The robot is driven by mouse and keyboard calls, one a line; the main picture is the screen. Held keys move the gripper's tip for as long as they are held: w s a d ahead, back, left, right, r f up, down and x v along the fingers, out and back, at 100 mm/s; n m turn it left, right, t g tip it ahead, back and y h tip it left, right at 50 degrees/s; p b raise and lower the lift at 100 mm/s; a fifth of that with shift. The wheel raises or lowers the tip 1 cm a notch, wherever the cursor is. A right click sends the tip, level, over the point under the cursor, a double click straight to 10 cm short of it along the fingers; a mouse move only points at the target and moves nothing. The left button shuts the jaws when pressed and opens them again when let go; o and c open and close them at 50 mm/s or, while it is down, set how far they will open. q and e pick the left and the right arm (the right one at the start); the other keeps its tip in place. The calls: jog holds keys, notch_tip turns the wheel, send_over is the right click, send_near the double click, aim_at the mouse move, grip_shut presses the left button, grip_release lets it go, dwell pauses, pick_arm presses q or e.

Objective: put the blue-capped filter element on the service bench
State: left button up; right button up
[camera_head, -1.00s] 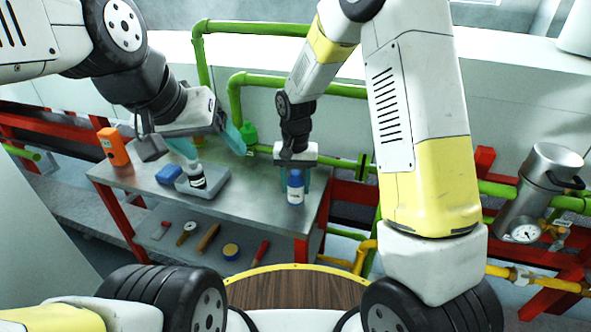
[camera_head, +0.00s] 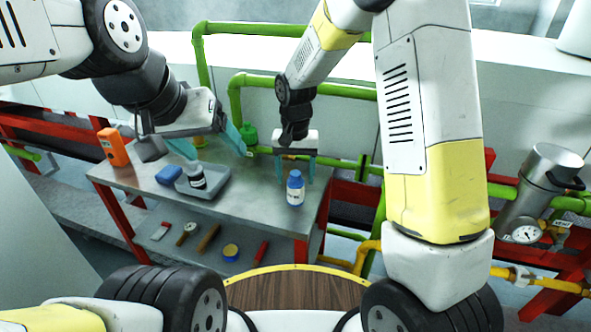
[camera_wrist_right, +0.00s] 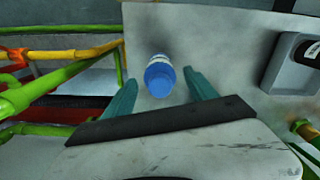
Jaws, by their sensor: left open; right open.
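The blue-capped filter element (camera_head: 295,190), a small bottle with a white label, stands upright on the grey service bench (camera_head: 258,185) near its right end. Its blue cap (camera_wrist_right: 159,79) also shows in the right wrist view, in the gap ahead of the fingers. My right gripper (camera_head: 295,170) is open and empty, its teal fingers just behind and above the filter element, not closed on it. My left gripper (camera_head: 210,148) is open and empty above the back of the bench, behind a grey tray.
The grey tray (camera_head: 213,192) holds a dark-banded bottle (camera_head: 197,176). A blue block (camera_head: 168,174) and an orange device (camera_head: 113,147) are on the bench's left. Several tools lie on the lower shelf. Green pipes (camera_head: 262,82) run behind, and a metal canister (camera_head: 535,185) stands at right.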

notch_tip(320, 180, up, 8)
jog(key=shift+r, duration=0.2)
jog(key=s+d+r+t+y, duration=0.2)
jog(key=s+d+r+t, duration=0.1)
jog(key=s+d+r, duration=0.6)
jog(key=s+d+r+n+t, duration=0.1)
jog(key=s+d+r+t, duration=0.2)
jog(key=s, duration=0.7)
jog(key=shift+s+d+r, duration=0.3)
jog(key=shift+d+r, duration=0.1)
jog(key=shift+d, duration=0.7)
